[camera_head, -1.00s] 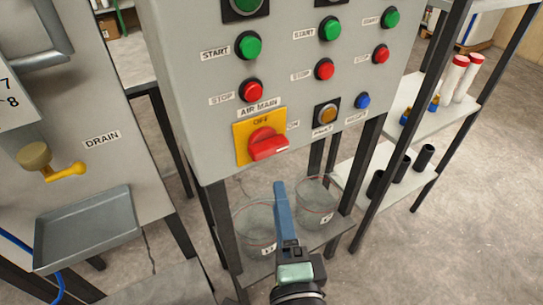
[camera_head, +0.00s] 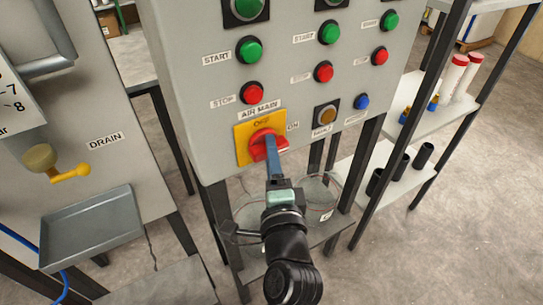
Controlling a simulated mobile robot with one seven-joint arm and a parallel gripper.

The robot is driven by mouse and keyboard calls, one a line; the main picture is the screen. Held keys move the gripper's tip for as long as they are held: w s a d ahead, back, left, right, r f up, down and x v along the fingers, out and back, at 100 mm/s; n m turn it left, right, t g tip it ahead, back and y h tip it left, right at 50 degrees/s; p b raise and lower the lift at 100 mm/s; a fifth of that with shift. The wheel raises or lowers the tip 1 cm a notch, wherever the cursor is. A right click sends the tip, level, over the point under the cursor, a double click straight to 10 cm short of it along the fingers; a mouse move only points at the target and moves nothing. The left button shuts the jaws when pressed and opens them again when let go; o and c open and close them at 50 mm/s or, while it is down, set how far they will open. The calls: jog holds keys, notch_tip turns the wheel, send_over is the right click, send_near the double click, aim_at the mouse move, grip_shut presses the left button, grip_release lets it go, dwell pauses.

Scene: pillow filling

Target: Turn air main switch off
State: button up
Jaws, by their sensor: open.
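The air main switch is a red rotary knob (camera_head: 258,137) on a yellow plate (camera_head: 243,146), low on the grey control panel. The plate reads OFF at the top, and an ON label sits to its right. My gripper (camera_head: 270,143) reaches up from below with its blue fingers at the knob's front. Its jaws are open, but from here the fingers overlap and hide part of the knob. I cannot tell whether they touch it or straddle the handle. The knob's exact angle is partly hidden.
Green start buttons (camera_head: 249,50) and red stop buttons (camera_head: 252,93) sit above the switch. Clear containers (camera_head: 318,196) stand on a shelf below. A yellow drain valve (camera_head: 70,173) is at left.

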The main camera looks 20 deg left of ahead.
grip_shut()
jog(key=shift+f+b, duration=0.15)
jog(key=shift+b, duration=0.2)
jog(key=n+y+b, duration=0.3)
jog(key=n+b, duration=0.4)
jog(key=b, duration=0.4)
jog(key=n+g+y+b, duration=0.1)
jog(key=n+y+b, duration=0.2)
jog(key=n+b, duration=0.4)
jog(key=f+n+g+y+b, duration=0.1)
jog(key=n+b, duration=0.7)
jog(key=b, duration=0.9)
jog(key=shift+w+d+y, duration=0.3)
jog(key=shift+y, duration=0.6)
jog(key=shift+r+n+b, duration=0.15)
jog(key=shift+n+b, duration=0.15)
jog(key=shift+n, duration=0.2)
